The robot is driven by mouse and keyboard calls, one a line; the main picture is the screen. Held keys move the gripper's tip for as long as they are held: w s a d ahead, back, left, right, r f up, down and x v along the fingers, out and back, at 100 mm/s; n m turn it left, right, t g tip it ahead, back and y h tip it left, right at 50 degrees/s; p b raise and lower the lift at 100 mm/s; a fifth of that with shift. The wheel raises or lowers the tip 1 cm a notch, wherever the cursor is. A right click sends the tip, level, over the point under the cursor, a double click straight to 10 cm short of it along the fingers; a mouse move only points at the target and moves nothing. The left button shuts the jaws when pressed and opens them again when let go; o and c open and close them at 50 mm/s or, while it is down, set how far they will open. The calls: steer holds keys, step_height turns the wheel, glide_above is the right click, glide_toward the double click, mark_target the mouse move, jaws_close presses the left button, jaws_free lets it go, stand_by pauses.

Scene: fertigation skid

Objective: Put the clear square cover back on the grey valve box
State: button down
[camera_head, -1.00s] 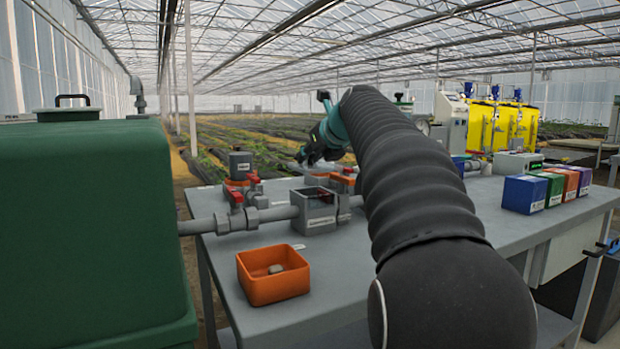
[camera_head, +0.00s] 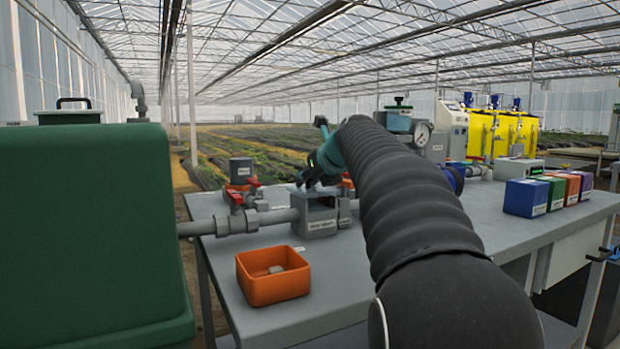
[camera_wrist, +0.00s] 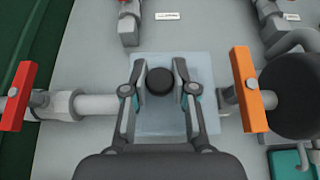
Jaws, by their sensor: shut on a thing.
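The clear square cover (camera_wrist: 172,128) shows in the wrist view as a pale see-through plate with a round black knob (camera_wrist: 159,80). My gripper (camera_wrist: 160,85) is shut on that knob, one finger on each side. The grey valve box (camera_head: 317,221) sits in the pipe line on the bench in the head view. My gripper (camera_head: 318,181) is right over the box there, with the cover at or just above its top. I cannot tell whether the cover touches the rim. The box is mostly hidden under the cover in the wrist view.
Several coloured boxes (camera_head: 525,197) stand at the right.

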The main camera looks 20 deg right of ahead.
steer(key=shift+f, duration=0.1)
steer(key=c, duration=0.9)
jaws_free()
steer(key=shift+r, duration=0.3)
steer(key=p+v, duration=0.1)
steer(key=v, duration=1.1)
